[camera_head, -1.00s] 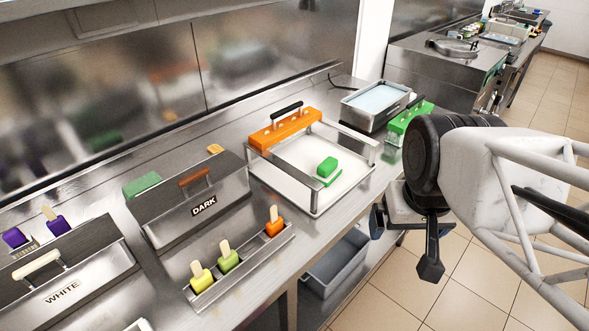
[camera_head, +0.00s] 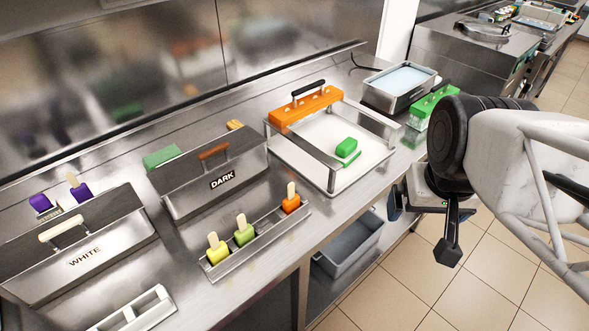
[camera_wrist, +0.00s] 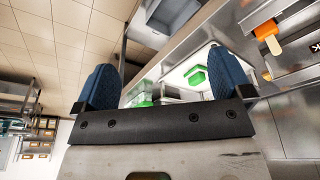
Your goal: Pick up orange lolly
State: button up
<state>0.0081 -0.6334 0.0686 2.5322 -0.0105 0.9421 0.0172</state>
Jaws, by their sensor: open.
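The orange lolly (camera_head: 291,204) stands upright, stick up, at the right end of a narrow metal rack (camera_head: 222,269) on the counter. A lime green lolly (camera_head: 244,236) and a yellow lolly (camera_head: 217,254) stand in the same rack to its left. In the wrist view the orange lolly (camera_wrist: 272,46) shows at the upper right, outside my fingers. My gripper (camera_wrist: 155,88) is open and empty, with blue fingertips spread wide. In the head view my gripper (camera_head: 407,196) is right of the orange lolly, past the counter's front edge and well apart from it, partly hidden by my arm.
Boxes marked DARK (camera_head: 212,172) and WHITE (camera_head: 80,255) stand behind and left of the rack. A white tray (camera_head: 318,150) holds green blocks, with an orange bar (camera_head: 305,106) on its frame. A grey bin (camera_head: 347,248) sits below the counter.

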jog(key=shift+c, duration=0.4)
jog(key=c, duration=0.8)
jog(key=w+f+n+t+h, duration=0.1)
jog(key=w+f+t, duration=0.3)
jog(key=w, duration=0.3)
jog(key=n+t+y, duration=0.3)
jog(key=n+y, duration=0.5)
jog(key=y, duration=0.3)
send_near(290, 194)
jog(key=x, duration=0.4)
jog(key=shift+w, duration=0.1)
